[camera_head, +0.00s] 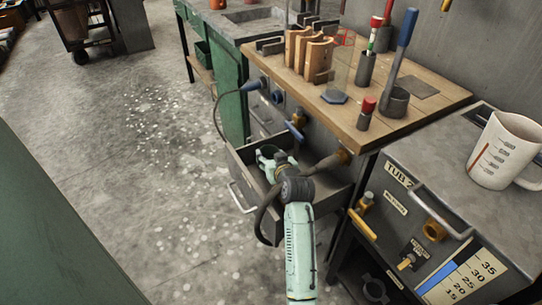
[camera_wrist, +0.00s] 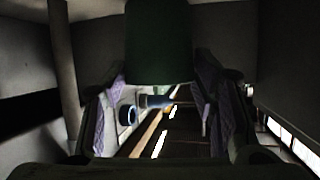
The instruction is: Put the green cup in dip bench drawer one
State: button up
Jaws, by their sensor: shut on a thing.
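A dark green cup (camera_wrist: 158,42) fills the upper middle of the wrist view, between the two fingers of my gripper (camera_wrist: 160,92). My gripper is shut on it. In the head view my gripper (camera_head: 268,158) is low, inside or just over an open grey drawer (camera_head: 248,188) of the wooden-topped bench. I cannot make out the cup in the head view; my gripper and wrist hide it. No number on the drawer is readable. The wrist view is dark, with grey drawer-like walls on both sides. I cannot tell whether the cup touches the drawer floor.
The wooden bench top (camera_head: 425,87) holds wooden blocks, a blue-handled tool (camera_head: 405,45) and red-topped items. A grey tub unit (camera_head: 400,195) with a white measuring jug (camera_head: 503,150) stands at right. A green bench stands behind. Open floor (camera_head: 150,150) lies left of the drawer.

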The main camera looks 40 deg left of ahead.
jog(key=shift+f, duration=0.25)
jog(key=o, duration=1.2)
jog(key=shift+c, duration=0.2)
